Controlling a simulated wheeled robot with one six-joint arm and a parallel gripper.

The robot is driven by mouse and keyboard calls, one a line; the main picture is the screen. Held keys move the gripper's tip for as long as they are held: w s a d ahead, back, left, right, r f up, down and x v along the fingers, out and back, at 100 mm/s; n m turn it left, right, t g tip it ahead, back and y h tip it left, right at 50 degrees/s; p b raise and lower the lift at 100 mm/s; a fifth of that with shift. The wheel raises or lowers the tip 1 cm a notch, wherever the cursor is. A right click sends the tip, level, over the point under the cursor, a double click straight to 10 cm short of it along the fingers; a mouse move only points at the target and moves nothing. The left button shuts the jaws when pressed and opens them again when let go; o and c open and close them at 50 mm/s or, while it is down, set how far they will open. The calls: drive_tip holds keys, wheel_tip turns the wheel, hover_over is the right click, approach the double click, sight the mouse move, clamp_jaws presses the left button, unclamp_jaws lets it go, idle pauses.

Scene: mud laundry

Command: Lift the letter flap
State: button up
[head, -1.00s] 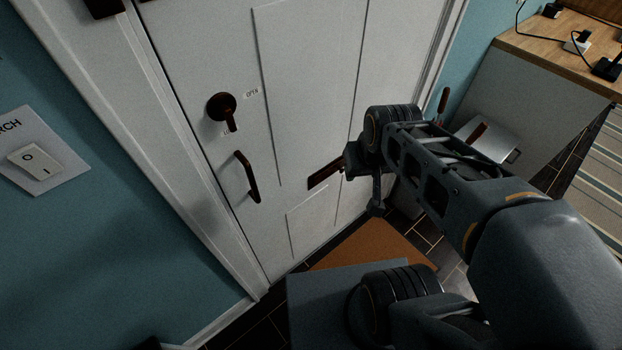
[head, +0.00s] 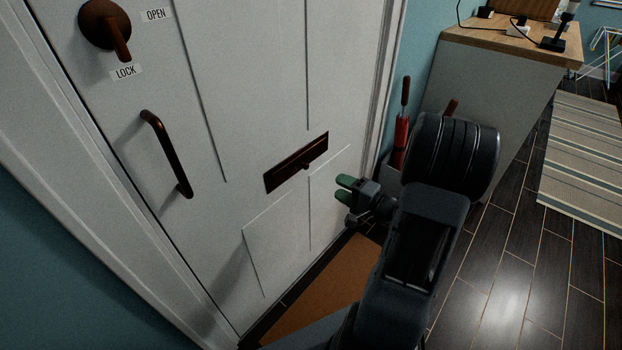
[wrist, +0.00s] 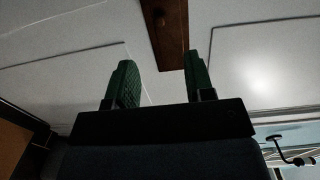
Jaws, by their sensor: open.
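The letter flap (head: 297,162) is a dark copper-brown plate with a small knob, set low in the white door (head: 250,90). It hangs flat against the door. My gripper (head: 344,189) is open and empty, to the lower right of the flap and apart from it. In the wrist view the two green fingers (wrist: 160,85) point toward the door. The flap (wrist: 168,40) and its knob show beyond them, nearer the right finger.
A pull handle (head: 167,153) and a lock knob (head: 105,25) with OPEN and LOCK labels are on the door's left side. A brown mat (head: 325,285) lies below. A wood-topped counter (head: 500,45) and red-handled tool (head: 401,130) stand right.

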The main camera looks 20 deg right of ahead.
sight(307, 166)
drive_tip(key=shift+t, duration=0.3)
drive_tip(key=x, duration=0.4)
drive_tip(key=b+x, duration=0.1)
drive_tip(key=x, duration=0.4)
drive_tip(key=d+x, duration=0.1)
drive_tip(key=x, duration=0.3)
drive_tip(key=shift+w+a+f, duration=0.1)
drive_tip(key=shift+w+f, duration=0.25)
clamp_jaws()
drive_tip(key=shift+r, duration=0.1)
